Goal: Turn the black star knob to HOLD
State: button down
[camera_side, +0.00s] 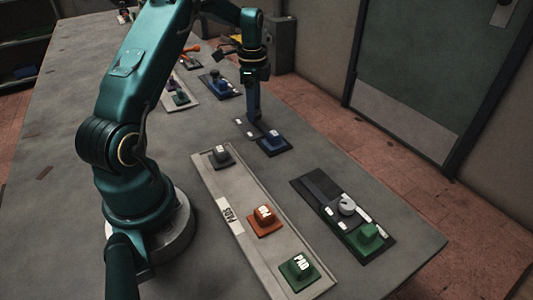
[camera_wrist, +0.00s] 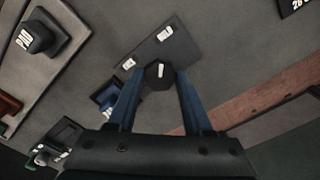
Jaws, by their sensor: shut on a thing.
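The black star knob (camera_wrist: 158,76) is between the two blue fingers of my gripper (camera_wrist: 161,80) in the wrist view, and the gripper is shut on it. A white mark on the knob's top points roughly up in the picture, toward the upper white label (camera_wrist: 165,33). A second white label (camera_wrist: 129,63) lies to the knob's left on the same dark plate (camera_wrist: 180,47). The lettering is too small to read. In the side view my gripper (camera_side: 254,119) reaches straight down onto the dark plate, and its fingers hide the knob.
A blue block (camera_side: 270,137) on a dark base stands close to the gripper. A long grey board (camera_side: 236,190) with dark, orange and green pads lies nearer the camera. A dark panel (camera_side: 318,184) with a grey knob and green block is at right.

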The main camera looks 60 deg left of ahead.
dwell(0.6)
jog(key=shift+c, duration=1.5)
grip_release()
jog(key=shift+r, duration=2.65)
